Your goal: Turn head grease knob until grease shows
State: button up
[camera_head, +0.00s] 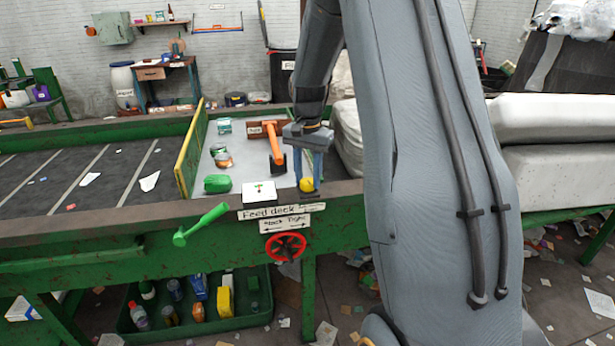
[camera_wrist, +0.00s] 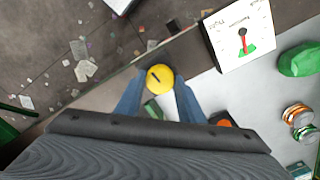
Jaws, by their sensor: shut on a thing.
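The yellow grease knob (camera_head: 307,184) sits at the right front corner of the feed deck. In the wrist view the knob (camera_wrist: 160,77) is round, with a dark mark on its face. My gripper (camera_head: 309,180) points down at it, and its blue fingers (camera_wrist: 157,86) are on either side of the knob, shut on it. The knob's underside is hidden, and I cannot make out any grease. A white box (camera_wrist: 240,36) beside it has a dial with a red and dark pointer and a green zone; its label is too small to read.
An orange-handled tool (camera_head: 274,143) and a green lump (camera_head: 217,184) lie on the grey feed deck (camera_head: 240,152). A green lever (camera_head: 201,224) and a red handwheel (camera_head: 286,246) are on the front. The dark belt (camera_head: 95,180) lies left, beyond a yellow-edged board (camera_head: 189,150).

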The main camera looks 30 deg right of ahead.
aim_at(308, 181)
jog(key=shift+w+r, duration=0.1)
jog(key=shift+r, duration=0.05)
dwell(0.3)
jog(key=o, duration=1)
jog(key=shift+o, duration=0.2)
jog(key=shift+r+b, duration=1.1)
jog(key=shift+r, duration=2.75)
jog(key=s+a+f+n, duration=0.5)
jog(key=s+a, duration=0.3)
jog(key=s, duration=0.3)
jog(key=s+a+f+n+t, duration=0.1)
jog(key=s+a+f+n, duration=0.4)
jog(key=s+a, duration=0.4)
jog(key=shift+s+n, duration=0.4)
jog(key=shift+s, duration=0.7)
